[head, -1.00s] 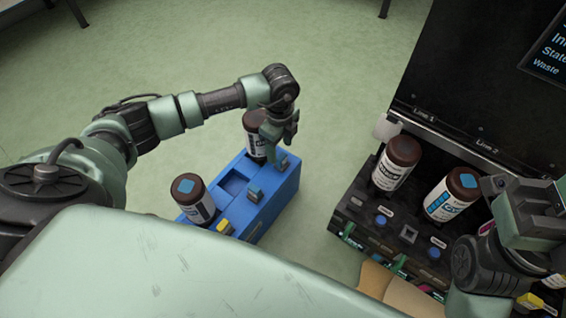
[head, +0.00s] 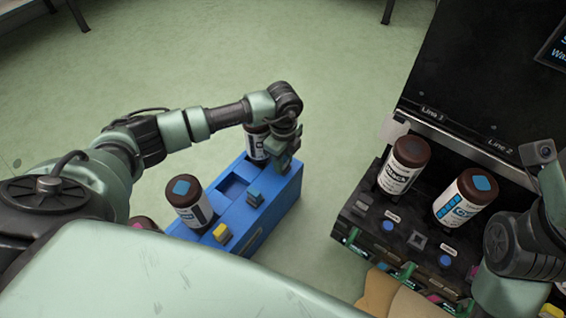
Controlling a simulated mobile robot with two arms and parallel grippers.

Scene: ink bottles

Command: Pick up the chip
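A blue crate (head: 268,215) stands on the floor left of centre. Small chips sit on its right-hand edge: a blue-grey chip (head: 254,197) in the middle and a yellow chip (head: 222,234) nearer me. My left gripper (head: 281,163) points down at the far end of this edge, in front of a brown bottle (head: 257,142). It hides the spot under it, and whether its fingers hold a chip cannot be made out. My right gripper (head: 552,190) is at the right edge of the picture, partly cut off, and its fingers are not clear.
Another brown bottle (head: 189,204) stands in the crate's near end. Green floor (head: 330,130) lies free between crate and machine.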

